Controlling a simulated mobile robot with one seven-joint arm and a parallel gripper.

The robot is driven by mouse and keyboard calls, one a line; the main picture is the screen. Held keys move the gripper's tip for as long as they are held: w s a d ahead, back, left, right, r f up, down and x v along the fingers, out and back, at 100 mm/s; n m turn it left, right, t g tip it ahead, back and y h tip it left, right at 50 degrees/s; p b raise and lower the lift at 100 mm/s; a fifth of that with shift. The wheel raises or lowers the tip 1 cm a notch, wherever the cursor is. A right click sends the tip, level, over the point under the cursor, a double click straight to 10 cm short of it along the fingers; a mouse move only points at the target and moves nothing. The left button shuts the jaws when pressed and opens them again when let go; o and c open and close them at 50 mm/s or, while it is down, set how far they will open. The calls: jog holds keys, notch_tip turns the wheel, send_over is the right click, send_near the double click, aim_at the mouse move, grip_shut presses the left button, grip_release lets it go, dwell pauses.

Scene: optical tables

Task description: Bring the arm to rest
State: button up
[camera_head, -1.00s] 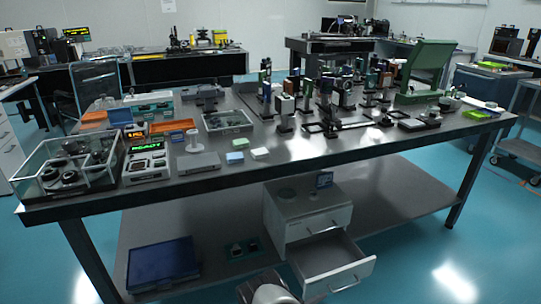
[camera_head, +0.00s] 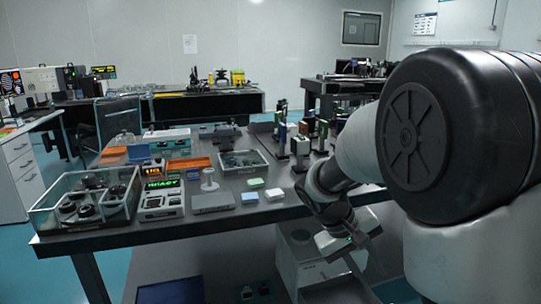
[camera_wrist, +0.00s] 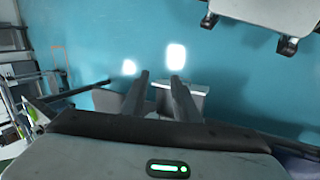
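My arm fills the right side of the head view, with its large dark joint in front. It reaches out over the front edge of the table, and my gripper (camera_head: 350,245) hangs low there, partly hidden by its own wrist. In the wrist view my gripper (camera_wrist: 158,75) shows two dark fingers with a clear gap between them. Nothing is held between the fingers. Blue floor lies beyond them.
The optical table (camera_head: 110,236) bears a glass-walled case (camera_head: 125,205), a device with a green display (camera_head: 162,200) and several optical mounts. A white drawer cabinet (camera_head: 295,262) stands below, near my gripper. A wheeled cart (camera_wrist: 265,12) shows at the wrist view's top right.

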jog(key=s+a+r+m+t+y, duration=0.1)
jog(key=s+a+r+t+y, duration=0.3)
jog(key=s, duration=0.5)
jog(key=s+a+r+t+y, duration=0.1)
jog(key=s+a+r+y, duration=0.1)
jog(key=s+a+r, duration=0.35)
jog(key=s+r+p, duration=0.1)
jog(key=r+p, duration=1.3)
jog(key=s+d+r+p, duration=0.1)
jog(key=s+r+p, duration=0.1)
jog(key=r+p, duration=1.2)
jog(key=shift+d+r, duration=0.3)
jog(key=shift+r, duration=0.15)
